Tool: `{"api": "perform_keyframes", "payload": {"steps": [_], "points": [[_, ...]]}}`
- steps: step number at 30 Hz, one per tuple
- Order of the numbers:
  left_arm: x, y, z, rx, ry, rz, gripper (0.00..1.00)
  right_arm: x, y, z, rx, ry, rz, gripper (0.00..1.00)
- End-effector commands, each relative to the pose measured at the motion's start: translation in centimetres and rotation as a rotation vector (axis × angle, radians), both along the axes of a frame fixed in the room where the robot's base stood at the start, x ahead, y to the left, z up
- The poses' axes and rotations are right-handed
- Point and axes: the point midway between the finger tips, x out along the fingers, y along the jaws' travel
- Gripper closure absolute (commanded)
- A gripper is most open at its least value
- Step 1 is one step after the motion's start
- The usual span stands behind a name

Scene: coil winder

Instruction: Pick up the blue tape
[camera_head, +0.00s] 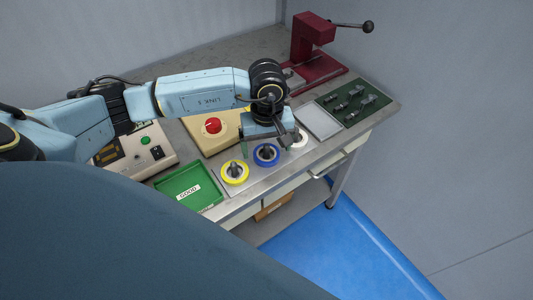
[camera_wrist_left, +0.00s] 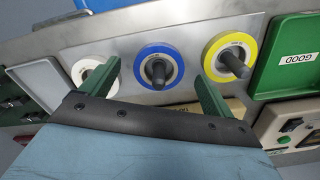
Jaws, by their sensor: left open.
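The blue tape (camera_head: 266,155) is a roll around a dark peg on the metal bench, between the yellow tape (camera_head: 235,172) and the white tape (camera_head: 299,139). In the left wrist view the blue tape (camera_wrist_left: 159,66) lies ahead of and between the two green fingers of my left gripper (camera_wrist_left: 155,88). My left gripper (camera_head: 271,142) is open and empty, close behind and above the blue tape in the head view. The white tape (camera_wrist_left: 97,75) and yellow tape (camera_wrist_left: 231,57) flank it in the wrist view. My right gripper is not in view.
A green tray labelled GOOD (camera_head: 163,182) stands left of the yellow tape. A box with a red button (camera_head: 213,126) is behind the tapes. A grey tray (camera_head: 318,122), a green mat with metal parts (camera_head: 376,108) and a red press (camera_head: 312,38) are at the right.

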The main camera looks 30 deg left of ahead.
Motion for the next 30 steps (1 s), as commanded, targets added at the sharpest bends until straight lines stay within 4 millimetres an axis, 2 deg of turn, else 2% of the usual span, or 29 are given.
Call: {"api": "perform_keyframes", "payload": {"steps": [4,12,23,24,30], "points": [[0.0,0.0,-1.8,0.000,0.001,0.001,0.12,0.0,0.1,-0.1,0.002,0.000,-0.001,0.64],[0.0,0.0,-2.1,0.001,-0.001,0.000,0.12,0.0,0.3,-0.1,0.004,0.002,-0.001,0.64],[0.0,0.0,-2.1,0.001,-0.001,0.000,0.58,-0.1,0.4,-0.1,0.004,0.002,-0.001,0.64],[0.0,0.0,-2.1,0.001,-0.001,0.000,0.61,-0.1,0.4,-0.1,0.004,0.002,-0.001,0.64],[0.1,0.0,-2.0,0.001,-0.002,0.000,0.61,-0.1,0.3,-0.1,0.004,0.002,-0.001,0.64]]}}
